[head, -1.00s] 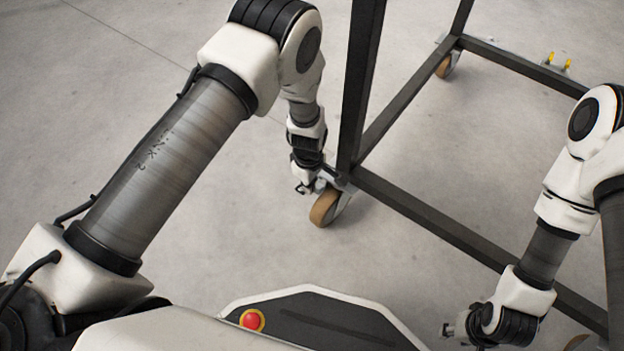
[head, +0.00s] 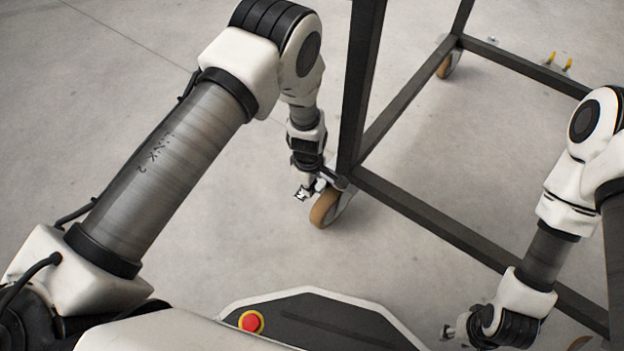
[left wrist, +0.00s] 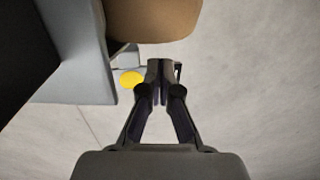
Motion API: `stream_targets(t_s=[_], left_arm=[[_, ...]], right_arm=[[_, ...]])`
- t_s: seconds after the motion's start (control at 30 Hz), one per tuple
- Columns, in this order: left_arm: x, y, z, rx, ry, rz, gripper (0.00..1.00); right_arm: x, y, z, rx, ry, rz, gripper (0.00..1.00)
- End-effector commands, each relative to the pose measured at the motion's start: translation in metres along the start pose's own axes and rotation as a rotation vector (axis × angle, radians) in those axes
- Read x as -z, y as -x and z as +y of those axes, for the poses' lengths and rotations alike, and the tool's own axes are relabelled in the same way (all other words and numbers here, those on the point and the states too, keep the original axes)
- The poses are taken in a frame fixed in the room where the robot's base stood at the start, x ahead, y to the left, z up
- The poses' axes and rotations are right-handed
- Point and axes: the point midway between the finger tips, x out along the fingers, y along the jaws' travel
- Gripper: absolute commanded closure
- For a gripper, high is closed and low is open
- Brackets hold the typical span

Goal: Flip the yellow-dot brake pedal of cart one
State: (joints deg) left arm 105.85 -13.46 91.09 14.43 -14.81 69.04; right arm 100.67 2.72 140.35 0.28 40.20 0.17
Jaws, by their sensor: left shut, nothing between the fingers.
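The cart (head: 440,222) has a dark square-tube frame. A caster with a tan wheel (head: 323,209) stands under its near left corner. In the left wrist view the tan wheel (left wrist: 150,20) and its grey bracket (left wrist: 85,60) fill the top left. The yellow dot of the brake pedal (left wrist: 131,78) shows just left of my left fingertips; the pedal itself is mostly hidden. My left gripper (left wrist: 163,70) is shut and empty beside the dot; I cannot tell whether it touches the pedal. In the head view my left gripper (head: 301,194) is low beside the wheel. My right gripper (head: 447,332) hangs near the bottom right, its jaws unclear.
Another caster (head: 447,66) is under the far corner of the cart. A small item with yellow parts (head: 560,62) is at the back right. An upright post (head: 361,80) rises close to my left arm. The grey floor left of the cart is clear.

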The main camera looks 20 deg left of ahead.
Motion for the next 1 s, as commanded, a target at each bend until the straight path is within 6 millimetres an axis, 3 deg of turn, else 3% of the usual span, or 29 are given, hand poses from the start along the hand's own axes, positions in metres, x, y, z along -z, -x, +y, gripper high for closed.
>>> stream_targets(t_s=[0.63,1.0], left_arm=[[0.0,0.067,0.0,-0.001,0.0,0.0,1.0],[0.0,0.069,0.0,0.0,0.0,0.0,1.0]], right_arm=[[-0.003,0.058,-0.002,0.001,0.012,-0.008,0.6],[-0.003,0.059,-0.002,0.001,0.013,-0.009,0.6]])
